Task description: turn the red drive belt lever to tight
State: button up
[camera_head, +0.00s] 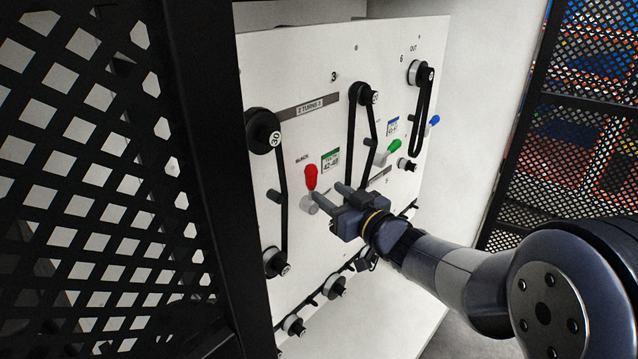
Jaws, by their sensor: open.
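The red lever (311,177) stands on the white panel (290,70), with its red handle pointing up from a grey hub (309,203). A small label above and left of it reads "SLACK" or similar, hard to make out. A green-edged tag (330,160) is at its right. My gripper (328,193) is open, with its fingers reaching toward the panel just right of and below the red handle. I cannot tell whether a finger touches the lever. The fingers partly cover the panel beside the hub.
A black belt on pulleys (263,131) runs left of the lever, and another (361,94) runs right of it. A green lever (394,146) and a blue lever (434,120) sit farther right. A black mesh door (226,180) stands close on the left; another mesh panel is at right.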

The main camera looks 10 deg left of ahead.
aim_at(314, 182)
jog(key=x, duration=0.5)
jog(key=shift+w+a+p, duration=0.1)
jog(key=shift+p, duration=0.25)
jog(key=shift+c, duration=0.5)
grip_shut()
